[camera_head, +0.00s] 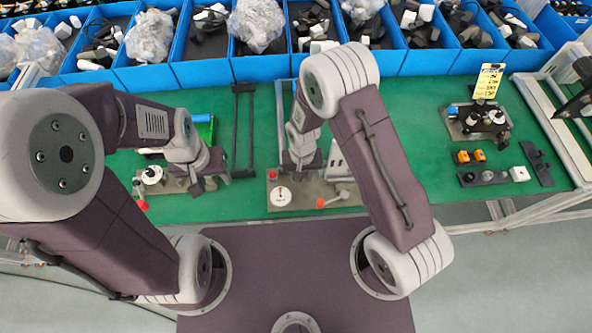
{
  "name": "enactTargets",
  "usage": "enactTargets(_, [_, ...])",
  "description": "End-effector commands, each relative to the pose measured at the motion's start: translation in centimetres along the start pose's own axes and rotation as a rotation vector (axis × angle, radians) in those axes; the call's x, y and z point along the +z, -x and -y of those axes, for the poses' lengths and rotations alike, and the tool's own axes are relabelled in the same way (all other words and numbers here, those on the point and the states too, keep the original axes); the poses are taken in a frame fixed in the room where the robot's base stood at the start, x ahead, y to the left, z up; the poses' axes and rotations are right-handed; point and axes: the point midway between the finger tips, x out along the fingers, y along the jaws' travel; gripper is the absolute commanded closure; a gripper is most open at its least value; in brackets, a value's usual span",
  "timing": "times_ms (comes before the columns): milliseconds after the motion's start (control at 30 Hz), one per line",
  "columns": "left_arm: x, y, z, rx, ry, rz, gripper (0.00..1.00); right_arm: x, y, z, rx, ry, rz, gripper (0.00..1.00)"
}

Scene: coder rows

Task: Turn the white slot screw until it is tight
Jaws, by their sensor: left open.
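A white round slot screw (281,196) stands on a metal plate fixture (311,196) in the middle of the green bench. A dark mark shows on its top. A similar white round part (151,175) sits on a second fixture at the left. My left gripper (211,183) is open beside the left fixture, to the right of its white part, with nothing seen between its fingers. My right gripper (301,168) is over the back of the middle fixture, behind the white screw and apart from it. Its fingertips are too small and covered to read.
Orange-red levers (328,203) stick out at the fixtures' front. Blue bins (203,72) line the back of the bench. A fixture with a yellow sign (488,82) and small orange parts (470,157) stand at the right. The green bench (420,150) is bare right of centre.

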Motion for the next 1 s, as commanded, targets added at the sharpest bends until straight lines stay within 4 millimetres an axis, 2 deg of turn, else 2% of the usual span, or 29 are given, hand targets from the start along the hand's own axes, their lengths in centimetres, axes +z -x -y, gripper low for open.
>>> enactTargets(400, [0.0, 0.0, 0.0, 0.000, 0.000, 0.000, 0.51, -0.2, 0.1, 1.7, -0.003, -0.001, -0.007, 0.65])
enactTargets(667, [0.0, 0.0, 0.0, 0.000, 0.000, 0.000, 0.51, -0.2, 0.1, 1.9, -0.003, -0.002, -0.006, 0.65])
enactTargets(700, [0.0, 0.0, 0.0, 0.000, 0.000, 0.000, 0.51, -0.2, 0.1, 1.9, -0.003, -0.002, -0.006, 0.77])
enactTargets(800, [0.0, 0.0, 0.0, 0.000, 0.000, 0.000, 0.51, -0.2, 0.1, 1.9, -0.003, -0.002, -0.007, 1.00])
enactTargets(1000, [0.0, 0.0, 0.0, 0.000, 0.000, 0.000, 0.51, -0.3, 0.1, 1.9, -0.004, -0.002, -0.008, 1.00])
